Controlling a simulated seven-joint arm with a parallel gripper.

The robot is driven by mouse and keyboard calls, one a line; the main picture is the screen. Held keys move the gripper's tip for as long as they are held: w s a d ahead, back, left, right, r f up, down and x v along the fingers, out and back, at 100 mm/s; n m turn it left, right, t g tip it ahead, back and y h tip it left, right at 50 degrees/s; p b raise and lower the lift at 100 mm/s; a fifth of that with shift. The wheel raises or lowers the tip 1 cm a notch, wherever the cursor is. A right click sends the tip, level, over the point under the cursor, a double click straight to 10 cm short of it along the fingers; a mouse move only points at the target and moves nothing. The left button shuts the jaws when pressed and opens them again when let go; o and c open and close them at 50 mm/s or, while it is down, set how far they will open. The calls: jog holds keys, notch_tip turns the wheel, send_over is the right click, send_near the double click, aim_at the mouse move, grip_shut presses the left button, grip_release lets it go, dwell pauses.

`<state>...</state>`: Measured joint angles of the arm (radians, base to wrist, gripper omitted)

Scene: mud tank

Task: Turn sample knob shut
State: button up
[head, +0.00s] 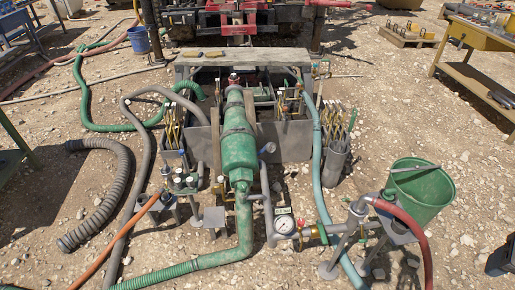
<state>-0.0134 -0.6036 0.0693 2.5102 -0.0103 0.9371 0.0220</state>
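No part clearly marked as the sample knob can be picked out at this size. A round white pressure gauge (284,225) sits low in the middle of the head view, on grey pipework beside the green pump body (238,145). Just right of the gauge is a brass-coloured fitting (318,232), with a small red part between them. A small stand with several round-topped fittings (185,181) is left of the green body. Whether any valve is open or shut cannot be told. My gripper is not in view.
A grey tank (290,138) stands behind the pipework. A green bucket (421,190) is at the right, with a red hose (408,222) passing in front. Green, grey and orange hoses lie at left. A yellow workbench (480,40) is at far right. Stony ground lies between.

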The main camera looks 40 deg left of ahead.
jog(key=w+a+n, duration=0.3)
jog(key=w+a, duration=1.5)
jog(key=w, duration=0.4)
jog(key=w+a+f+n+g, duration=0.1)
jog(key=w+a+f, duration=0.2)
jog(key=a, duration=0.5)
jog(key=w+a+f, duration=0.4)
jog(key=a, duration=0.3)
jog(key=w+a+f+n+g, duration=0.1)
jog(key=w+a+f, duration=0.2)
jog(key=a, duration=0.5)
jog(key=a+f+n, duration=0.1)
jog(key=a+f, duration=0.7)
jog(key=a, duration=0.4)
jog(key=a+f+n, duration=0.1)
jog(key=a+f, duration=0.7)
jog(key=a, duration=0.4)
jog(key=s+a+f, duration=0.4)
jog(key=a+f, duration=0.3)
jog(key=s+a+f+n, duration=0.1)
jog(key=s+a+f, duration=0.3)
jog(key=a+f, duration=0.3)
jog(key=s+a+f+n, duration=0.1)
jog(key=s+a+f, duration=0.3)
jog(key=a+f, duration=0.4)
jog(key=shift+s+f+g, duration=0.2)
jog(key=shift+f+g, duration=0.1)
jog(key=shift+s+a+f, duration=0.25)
